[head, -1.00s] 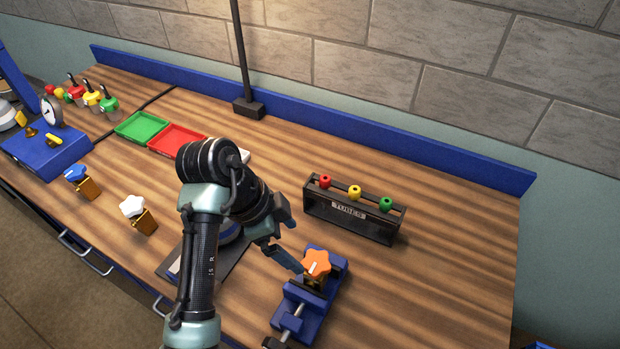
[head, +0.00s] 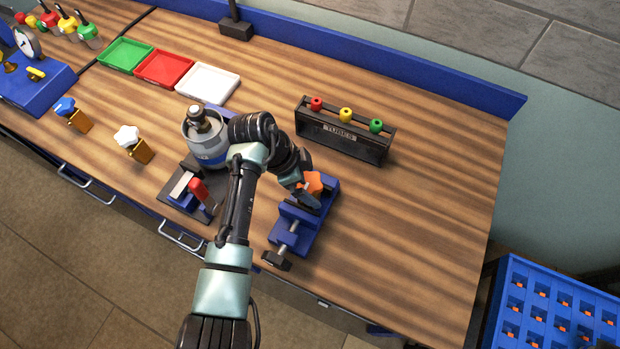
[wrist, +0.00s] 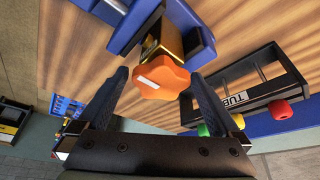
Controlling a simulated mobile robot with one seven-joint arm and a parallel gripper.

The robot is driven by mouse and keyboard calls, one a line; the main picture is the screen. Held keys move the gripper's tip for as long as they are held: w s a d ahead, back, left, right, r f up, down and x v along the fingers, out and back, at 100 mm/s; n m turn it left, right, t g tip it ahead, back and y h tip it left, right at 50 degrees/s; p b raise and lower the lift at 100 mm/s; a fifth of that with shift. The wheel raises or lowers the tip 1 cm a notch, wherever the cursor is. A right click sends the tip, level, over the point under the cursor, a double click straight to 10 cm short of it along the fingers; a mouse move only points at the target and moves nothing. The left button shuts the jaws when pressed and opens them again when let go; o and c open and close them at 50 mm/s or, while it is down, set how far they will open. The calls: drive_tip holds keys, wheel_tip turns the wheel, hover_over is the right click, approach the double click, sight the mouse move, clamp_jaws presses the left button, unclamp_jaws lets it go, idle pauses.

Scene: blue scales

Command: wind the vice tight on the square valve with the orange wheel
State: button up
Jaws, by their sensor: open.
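The valve with the orange wheel (head: 315,182) sits in the blue vice (head: 302,222) near the table's front. In the wrist view the star-shaped orange wheel (wrist: 160,80) faces me, with the brass square body (wrist: 168,42) behind it between the blue jaws (wrist: 196,45). Whether the jaws press on the body cannot be told. The vice's screw ends in a dark handle (head: 277,261) at the front. My gripper (wrist: 160,74) is open, its fingers on either side of the wheel. In the head view my gripper (head: 303,193) partly hides the valve.
A black tube rack (head: 345,138) stands behind the vice. A grey-blue canister (head: 206,142) and a red-handled device (head: 199,190) are left of my arm. The table right of the vice is clear.

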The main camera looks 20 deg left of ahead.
drive_tip(key=shift+w+d+f, duration=0.1)
drive_tip(key=shift+w+f, duration=0.05)
drive_tip(key=shift+f, duration=0.2)
clamp_jaws()
idle(0.3)
drive_tip(key=shift+w, duration=0.25)
drive_tip(key=shift+r, duration=0.1)
unclamp_jaws()
